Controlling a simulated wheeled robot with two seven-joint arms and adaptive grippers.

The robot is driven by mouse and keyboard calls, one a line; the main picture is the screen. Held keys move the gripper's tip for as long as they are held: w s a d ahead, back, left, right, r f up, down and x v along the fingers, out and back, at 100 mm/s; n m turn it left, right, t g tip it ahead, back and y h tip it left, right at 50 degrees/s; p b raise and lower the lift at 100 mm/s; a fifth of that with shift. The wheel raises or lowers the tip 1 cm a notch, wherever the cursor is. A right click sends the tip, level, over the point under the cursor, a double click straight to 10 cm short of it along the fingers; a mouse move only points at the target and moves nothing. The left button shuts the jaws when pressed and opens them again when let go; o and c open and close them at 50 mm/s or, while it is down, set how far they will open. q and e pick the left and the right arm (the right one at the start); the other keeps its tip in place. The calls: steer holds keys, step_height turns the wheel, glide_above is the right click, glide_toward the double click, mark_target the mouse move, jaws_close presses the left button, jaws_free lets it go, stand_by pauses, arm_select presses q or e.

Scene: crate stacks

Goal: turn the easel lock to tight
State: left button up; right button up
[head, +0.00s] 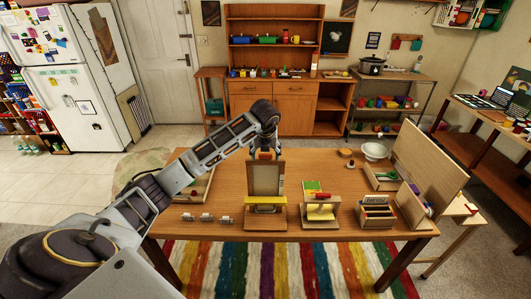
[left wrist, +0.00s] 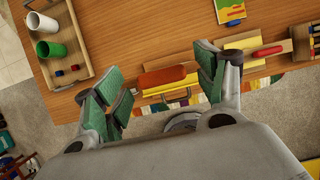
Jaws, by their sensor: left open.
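The easel (head: 265,178) stands upright near the front middle of the wooden table, with a yellow ledge low on its front. An orange-red block, which looks like the easel lock (left wrist: 165,76), shows at its top in the left wrist view. My left gripper (head: 264,149) is at the easel's top, reaching down from above. In the left wrist view its green-padded fingers (left wrist: 164,84) are spread wide, one on each side of the block, with gaps visible. Whether the lock is loose or tight cannot be told. My right gripper is not in view.
A wooden tray (left wrist: 78,83) with cups lies left of the easel. Several small clips (head: 206,217) lie at the table's front left. A stand with a yellow roll (head: 320,212) and a card box (head: 375,200) are to the right. A white bowl (head: 374,150) stands farther back.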

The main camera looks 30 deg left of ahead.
arm_select(q)
steer(key=shift+c, duration=0.2)
steer(key=c, duration=1)
